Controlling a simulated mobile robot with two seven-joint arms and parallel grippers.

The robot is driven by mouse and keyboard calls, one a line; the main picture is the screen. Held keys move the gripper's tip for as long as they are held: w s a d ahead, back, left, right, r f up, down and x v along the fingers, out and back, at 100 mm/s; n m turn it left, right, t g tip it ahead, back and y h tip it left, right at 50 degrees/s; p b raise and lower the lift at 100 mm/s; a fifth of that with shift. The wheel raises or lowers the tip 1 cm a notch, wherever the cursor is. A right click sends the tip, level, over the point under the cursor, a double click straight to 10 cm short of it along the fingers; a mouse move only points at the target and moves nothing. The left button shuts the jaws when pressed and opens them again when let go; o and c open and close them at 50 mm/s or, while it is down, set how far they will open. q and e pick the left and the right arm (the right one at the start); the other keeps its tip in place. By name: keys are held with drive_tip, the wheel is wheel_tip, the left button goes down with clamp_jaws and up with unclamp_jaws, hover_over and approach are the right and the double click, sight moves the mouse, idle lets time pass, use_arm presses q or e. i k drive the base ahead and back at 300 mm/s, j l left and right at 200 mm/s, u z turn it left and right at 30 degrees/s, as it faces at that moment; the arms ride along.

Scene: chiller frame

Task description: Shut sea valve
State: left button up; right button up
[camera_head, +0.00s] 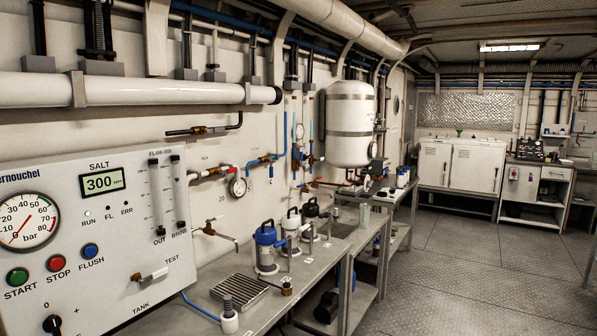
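Several valves and pipes are on the left wall, and I cannot tell which one is the sea valve. A black pipe with a brass valve (197,130) is highest. Below it is a valve with a red part (212,173), beside a round gauge (238,187). A blue pipe with a brass fitting (266,160) is further right. Upright blue and brass valve fittings (311,150) stand near the white tank (350,123). A red-handled pipe fitting (322,184) is below that tank. The valves' open or shut positions are too small to tell. Neither of my grippers is in view.
A control panel (90,235) with gauge, buttons and a 300 display fills the near left. A metal bench (315,262) below the valves holds a blue-topped canister (267,248), other canisters and a drain grid. White cabinets (463,165) stand at the back. The floor (460,270) at right is clear.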

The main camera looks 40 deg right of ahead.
sight(234, 169)
drive_tip(key=i+l+z, duration=0.15)
drive_tip(key=i+z, duration=0.6)
drive_tip(key=i, duration=0.35)
drive_tip(key=i+l, duration=0.2)
drive_tip(key=l, duration=0.15)
drive_tip(key=i+l, duration=0.15)
drive_tip(key=l, duration=0.2)
drive_tip(key=i+l, duration=0.2)
drive_tip(key=l, duration=0.15)
drive_tip(key=i+l, duration=0.15)
drive_tip(key=l, duration=0.2)
drive_tip(key=i+l, duration=0.2)
drive_tip(key=l, duration=0.15)
drive_tip(key=i+l+u, duration=0.15)
drive_tip(key=l+u, duration=0.2)
drive_tip(key=i+l+u, duration=0.1)
drive_tip(key=l+u, duration=0.2)
